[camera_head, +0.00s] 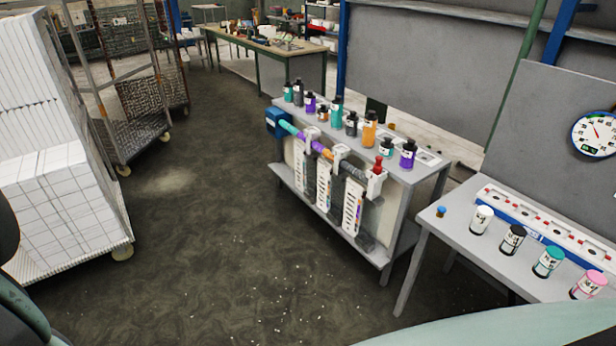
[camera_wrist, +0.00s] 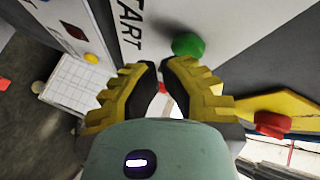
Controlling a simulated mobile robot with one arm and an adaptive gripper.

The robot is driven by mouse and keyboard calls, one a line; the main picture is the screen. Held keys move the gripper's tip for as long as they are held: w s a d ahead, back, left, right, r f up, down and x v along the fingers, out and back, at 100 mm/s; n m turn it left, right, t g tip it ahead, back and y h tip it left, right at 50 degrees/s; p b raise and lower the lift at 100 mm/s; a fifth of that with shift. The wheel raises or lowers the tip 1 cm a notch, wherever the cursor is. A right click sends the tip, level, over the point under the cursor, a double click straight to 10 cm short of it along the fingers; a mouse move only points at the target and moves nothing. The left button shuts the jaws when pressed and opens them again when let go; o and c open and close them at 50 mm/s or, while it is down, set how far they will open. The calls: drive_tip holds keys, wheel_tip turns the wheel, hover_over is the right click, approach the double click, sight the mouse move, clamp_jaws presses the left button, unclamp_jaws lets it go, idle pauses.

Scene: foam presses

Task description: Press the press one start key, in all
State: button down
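In the wrist view, my gripper (camera_wrist: 160,68) has yellow and black fingers with their tips drawn close together, and I see no object between them. A round green key (camera_wrist: 188,44) sits just beyond the fingertips, slightly right, on a pale panel (camera_wrist: 215,18). The letters "TART" (camera_wrist: 130,22) show on the panel to its left, partly cut off by the frame edge. A small gap appears between the tips and the key; contact cannot be told. No press number is readable. The head view shows neither the key nor my gripper.
A red knob (camera_wrist: 272,123) is right of my fingers, by a yellow part (camera_wrist: 290,103). A yellow button (camera_wrist: 91,58) lies left. The head view shows a bottle bench (camera_head: 425,175), a table with jars (camera_head: 450,238), stacked white blocks (camera_head: 60,190) and open floor (camera_head: 200,240).

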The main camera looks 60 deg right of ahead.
drive_tip(key=shift+w+a, duration=0.25)
drive_tip(key=shift+a, duration=0.05)
idle(0.5)
idle(0.4)
drive_tip(key=shift+s+d+b, duration=0.35)
drive_tip(key=shift+d+b, duration=0.25)
drive_tip(key=shift+d, duration=0.15)
drive_tip(key=d+b, duration=0.1)
drive_tip(key=s+d+b, duration=0.1)
drive_tip(key=d, duration=0.1)
drive_tip(key=d+b, duration=0.1)
drive_tip(key=shift+s+d, duration=0.35)
idle(0.6)
